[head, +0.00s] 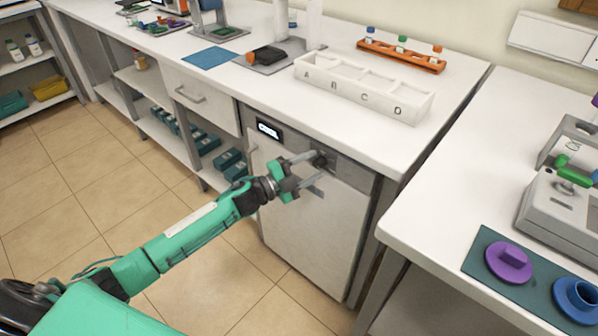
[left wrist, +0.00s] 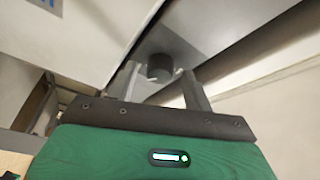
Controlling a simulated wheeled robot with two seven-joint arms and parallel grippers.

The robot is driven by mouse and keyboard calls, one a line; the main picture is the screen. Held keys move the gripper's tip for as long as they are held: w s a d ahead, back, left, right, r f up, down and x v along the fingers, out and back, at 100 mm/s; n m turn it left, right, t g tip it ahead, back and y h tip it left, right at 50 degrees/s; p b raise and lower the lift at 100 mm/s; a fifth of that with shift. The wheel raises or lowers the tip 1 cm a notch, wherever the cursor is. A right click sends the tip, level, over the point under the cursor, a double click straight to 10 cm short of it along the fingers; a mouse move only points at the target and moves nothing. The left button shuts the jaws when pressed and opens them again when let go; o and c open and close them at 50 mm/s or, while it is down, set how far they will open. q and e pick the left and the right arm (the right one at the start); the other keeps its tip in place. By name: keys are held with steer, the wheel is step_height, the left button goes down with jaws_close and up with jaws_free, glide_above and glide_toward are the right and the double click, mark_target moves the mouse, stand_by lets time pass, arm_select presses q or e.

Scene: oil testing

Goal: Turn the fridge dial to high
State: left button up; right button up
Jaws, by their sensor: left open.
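The fridge (head: 300,225) is a pale cabinet under the white counter, with a grey panel along its top. Its dial (head: 323,159) is a dark round knob at the right of that panel. The dial also shows in the left wrist view (left wrist: 160,67). My left gripper (head: 314,172) is open in front of the dial. In the left wrist view its two fingers (left wrist: 162,85) stand on either side of the dial; I cannot tell whether they touch it. The dial's markings are not readable. My right gripper is not in view.
A small lit display (head: 268,129) sits on the left of the fridge panel. The counter edge overhangs above the dial. A white compartment tray (head: 365,88) and an orange rack (head: 400,56) stand on the counter. A second counter (head: 450,215) stands to the right.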

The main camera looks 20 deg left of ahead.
arm_select(q)
steer(key=v, duration=1.3)
steer(key=shift+s+a+b, duration=0.25)
steer(key=shift+a+b, duration=0.05)
steer(key=shift+b, duration=0.1)
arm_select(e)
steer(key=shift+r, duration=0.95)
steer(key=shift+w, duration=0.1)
